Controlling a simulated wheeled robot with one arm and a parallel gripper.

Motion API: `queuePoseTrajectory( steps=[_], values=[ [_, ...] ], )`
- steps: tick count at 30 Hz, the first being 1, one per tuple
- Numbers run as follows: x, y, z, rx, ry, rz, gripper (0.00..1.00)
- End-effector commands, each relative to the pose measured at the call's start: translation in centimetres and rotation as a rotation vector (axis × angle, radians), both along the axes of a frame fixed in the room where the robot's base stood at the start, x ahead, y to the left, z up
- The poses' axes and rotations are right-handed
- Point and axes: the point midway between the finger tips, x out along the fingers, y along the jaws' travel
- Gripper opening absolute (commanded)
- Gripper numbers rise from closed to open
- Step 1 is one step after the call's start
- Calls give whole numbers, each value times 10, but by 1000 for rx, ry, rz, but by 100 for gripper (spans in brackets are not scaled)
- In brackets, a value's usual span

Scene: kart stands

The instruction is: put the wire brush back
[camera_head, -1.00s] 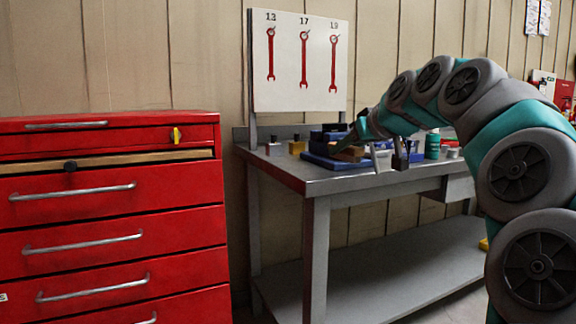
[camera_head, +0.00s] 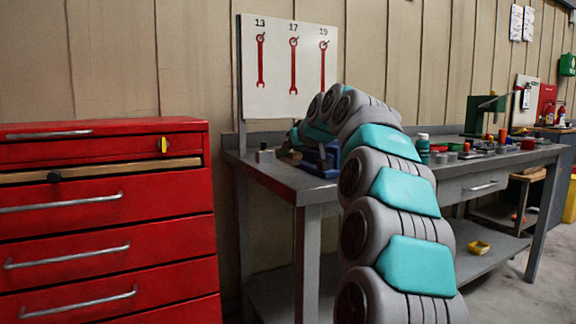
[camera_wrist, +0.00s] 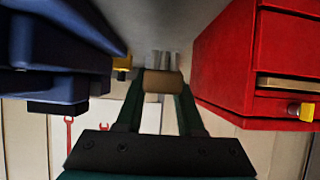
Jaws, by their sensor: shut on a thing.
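In the wrist view my gripper (camera_wrist: 162,88) is shut on a short brown, wood-coloured piece (camera_wrist: 163,77), which looks like part of the wire brush. No bristles can be made out, and the rest of it is hidden or seen end-on. Grey upright shapes (camera_wrist: 161,58) show just beyond it; I cannot tell whether they belong to it.
A blue vise-like thing (camera_head: 320,158) and a small grey block (camera_head: 264,156) are on the bench's left end. A red drawer cabinet (camera_head: 100,235) stands left of the bench. A board with red wrenches (camera_head: 292,95) stands behind. Cans and small parts fill the right side.

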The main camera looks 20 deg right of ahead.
Motion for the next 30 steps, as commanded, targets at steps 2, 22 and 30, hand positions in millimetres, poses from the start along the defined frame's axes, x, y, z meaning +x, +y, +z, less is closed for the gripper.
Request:
queuePoseTrajectory(
  steps=[2, 22, 30],
  values=[
    [3, 1, 0, 0, -2, -1, 0],
    [3, 1, -35, 0, -2, -1, 0],
    [3, 1, -38, 0, -1, 0, 41]
  ],
)
